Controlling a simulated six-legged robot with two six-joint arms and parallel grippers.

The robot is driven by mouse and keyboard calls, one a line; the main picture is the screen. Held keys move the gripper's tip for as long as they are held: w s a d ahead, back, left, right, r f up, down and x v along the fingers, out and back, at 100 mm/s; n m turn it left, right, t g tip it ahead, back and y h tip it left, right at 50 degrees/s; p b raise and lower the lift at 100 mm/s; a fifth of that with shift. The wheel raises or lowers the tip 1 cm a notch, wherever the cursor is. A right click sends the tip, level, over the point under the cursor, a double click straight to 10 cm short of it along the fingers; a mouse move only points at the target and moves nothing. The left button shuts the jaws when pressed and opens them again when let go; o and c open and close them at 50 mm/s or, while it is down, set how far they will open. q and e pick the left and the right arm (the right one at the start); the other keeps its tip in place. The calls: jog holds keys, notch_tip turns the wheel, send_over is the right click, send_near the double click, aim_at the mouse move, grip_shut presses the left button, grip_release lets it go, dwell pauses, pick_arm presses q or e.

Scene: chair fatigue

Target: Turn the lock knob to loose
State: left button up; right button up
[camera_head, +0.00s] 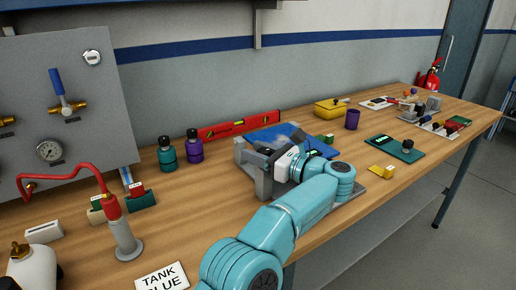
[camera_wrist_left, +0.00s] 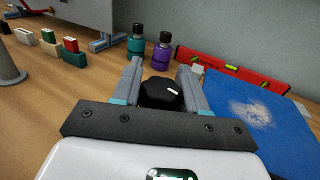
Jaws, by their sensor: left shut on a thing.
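The black lock knob (camera_wrist_left: 162,95), with a white mark on its face, sits between the fingers of my left gripper (camera_wrist_left: 163,88) in the left wrist view. The gripper is shut on the knob, one finger on each side. The mark points to the right in that view. In the head view my left gripper (camera_head: 272,156) is at the grey fixture (camera_head: 262,178) on the bench, and the knob is hard to make out there. A blue panel (camera_wrist_left: 250,108) lies just right of the gripper; it also shows in the head view (camera_head: 280,135). My right gripper is not in view.
A teal bottle (camera_head: 167,155) and a purple bottle (camera_head: 194,146) stand behind the fixture, beside a red level (camera_head: 240,125). A red-topped metal post (camera_head: 124,240) stands at left. A teal device (camera_head: 398,149) and a yellow piece (camera_head: 382,171) lie at right.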

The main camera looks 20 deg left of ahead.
pick_arm(q)
jog(key=shift+a+r, duration=0.1)
jog(key=shift+r, duration=0.05)
jog(key=o, duration=1)
jog(key=shift+c, duration=0.2)
